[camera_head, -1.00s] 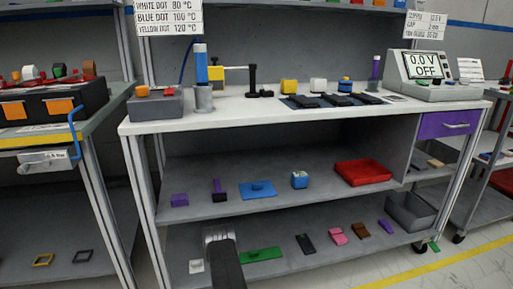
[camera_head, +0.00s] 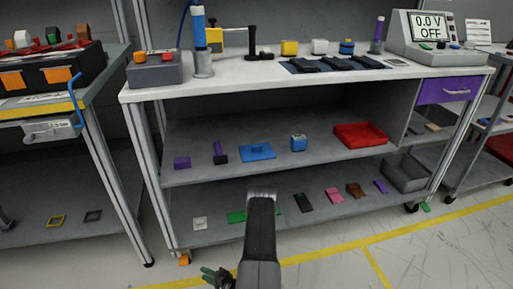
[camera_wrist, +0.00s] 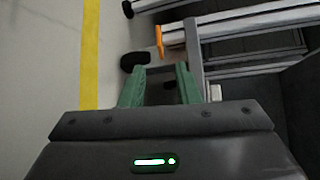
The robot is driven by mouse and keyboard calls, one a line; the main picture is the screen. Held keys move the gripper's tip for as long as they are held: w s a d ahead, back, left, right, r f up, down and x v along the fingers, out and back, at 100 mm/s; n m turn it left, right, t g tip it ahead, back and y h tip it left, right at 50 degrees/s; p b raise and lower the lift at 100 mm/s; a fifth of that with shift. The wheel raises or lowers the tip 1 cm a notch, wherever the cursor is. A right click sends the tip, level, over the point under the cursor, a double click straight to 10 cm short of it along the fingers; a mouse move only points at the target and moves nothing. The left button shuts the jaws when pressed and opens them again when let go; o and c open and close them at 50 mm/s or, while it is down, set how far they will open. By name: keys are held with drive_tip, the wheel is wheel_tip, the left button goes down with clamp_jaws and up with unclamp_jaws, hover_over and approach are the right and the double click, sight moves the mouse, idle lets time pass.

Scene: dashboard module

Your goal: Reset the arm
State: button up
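My gripper (camera_wrist: 159,72) shows in the wrist view with its two green fingers apart and nothing held between them. The floor, a dark caster wheel and a workbench leg lie beyond the fingertips. In the head view my gripper (camera_head: 217,277) is low at the bottom edge, left of my dark arm link, and only partly in frame. It is over the floor in front of the workbench (camera_head: 240,88), seemingly clear of it.
The workbench's lower shelf (camera_head: 330,215) holds a green plate (camera_head: 236,216), a pink part (camera_head: 334,195) and a grey bin (camera_head: 404,173). The middle shelf has a red tray (camera_head: 360,135). An orange piece (camera_head: 184,259) is near the bench foot. Open floor (camera_head: 420,250) lies right.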

sight(183, 262)
drive_tip(key=b+x, duration=0.2)
drive_tip(key=x, duration=0.5)
drive_tip(key=b+x, duration=0.2)
drive_tip(key=x, duration=0.4)
drive_tip(key=shift+a+f, duration=0.3)
drive_tip(key=shift+a, duration=0.1)
drive_tip(key=shift+d+f+n+t+y, duration=0.1)
drive_tip(key=shift+f+n+t+y, duration=0.25)
drive_tip(key=shift+n+y, duration=0.4)
drive_tip(key=shift+r, duration=0.1)
